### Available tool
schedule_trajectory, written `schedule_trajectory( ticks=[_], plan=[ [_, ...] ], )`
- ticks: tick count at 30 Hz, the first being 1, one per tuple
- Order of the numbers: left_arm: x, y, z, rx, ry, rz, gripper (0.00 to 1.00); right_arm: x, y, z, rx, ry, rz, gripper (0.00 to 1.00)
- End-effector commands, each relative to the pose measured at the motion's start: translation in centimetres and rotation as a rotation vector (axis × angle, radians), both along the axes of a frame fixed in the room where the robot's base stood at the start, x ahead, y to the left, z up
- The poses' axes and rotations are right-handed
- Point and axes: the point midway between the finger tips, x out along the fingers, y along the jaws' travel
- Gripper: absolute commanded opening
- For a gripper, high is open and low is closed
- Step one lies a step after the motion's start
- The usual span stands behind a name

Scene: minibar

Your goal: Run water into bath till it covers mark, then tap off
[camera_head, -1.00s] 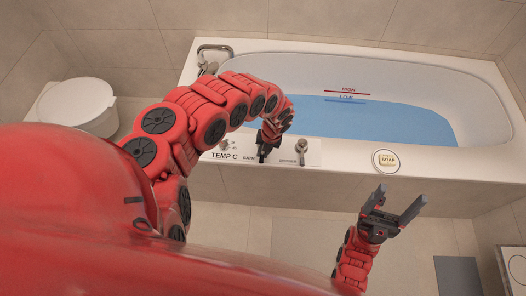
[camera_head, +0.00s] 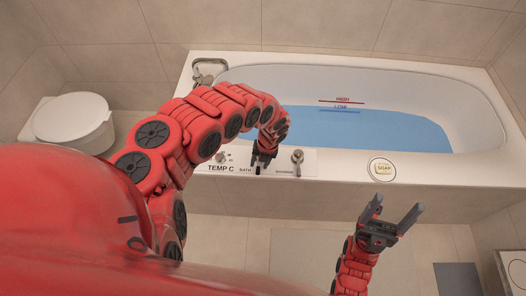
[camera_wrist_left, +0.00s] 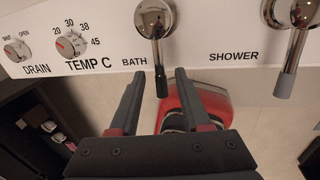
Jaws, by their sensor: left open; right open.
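The white bath (camera_head: 470,93) holds blue water (camera_head: 385,125). On its back wall are a red HIGH mark (camera_head: 341,102) and a blue LOW mark (camera_head: 342,111); the water's edge lies around the LOW mark, below HIGH. The chrome BATH lever (camera_wrist_left: 153,25) hangs down with its black tip between the fingers of my left gripper (camera_wrist_left: 160,74). These fingers are open, one on each side, with gaps to the lever. In the head view my left gripper (camera_head: 263,160) is at the tap panel, partly hidden by its arm. My right gripper (camera_head: 390,215) is open and empty in front of the bath.
The SHOWER lever (camera_wrist_left: 293,45) is to the right of the BATH lever, with the TEMP C dial (camera_wrist_left: 71,45) and DRAIN dial (camera_wrist_left: 16,50) to the left. A soap dish (camera_head: 382,169) sits on the front rim. A toilet (camera_head: 70,122) stands at left.

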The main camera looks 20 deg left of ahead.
Motion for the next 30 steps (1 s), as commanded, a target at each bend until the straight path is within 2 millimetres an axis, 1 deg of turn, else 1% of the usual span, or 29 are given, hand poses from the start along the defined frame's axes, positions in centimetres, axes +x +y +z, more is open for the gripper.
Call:
schedule_trajectory(
  ticks=[4, 12, 18, 21, 24, 30],
  plan=[
    [0.3, -0.2, 2.9, 0.006, -0.004, -0.001, 0.47, 0.0, 0.0, 0.8, 0.0, 0.0, 0.0, 0.77],
    [0.7, -1.5, 10.4, 0.007, -0.006, 0.001, 0.47, 0.0, 0.0, 3.4, 0.0, 0.0, 0.0, 0.77],
    [0.8, -2.5, 14.4, 0.003, -0.005, 0.0, 0.47, 0.0, 0.0, 4.8, 0.0, 0.0, 0.0, 0.77],
    [0.8, -2.7, 15.6, 0.004, -0.002, -0.001, 0.47, 0.0, 0.0, 5.3, 0.0, 0.0, 0.0, 0.77],
    [0.7, -2.9, 16.1, 0.002, 0.0, 0.001, 0.47, 0.0, 0.0, 5.5, 0.0, 0.0, 0.0, 0.77],
    [0.7, -3.0, 16.2, 0.002, 0.001, 0.001, 0.47, 0.0, 0.0, 5.5, 0.0, 0.0, 0.0, 0.77]
  ],
)
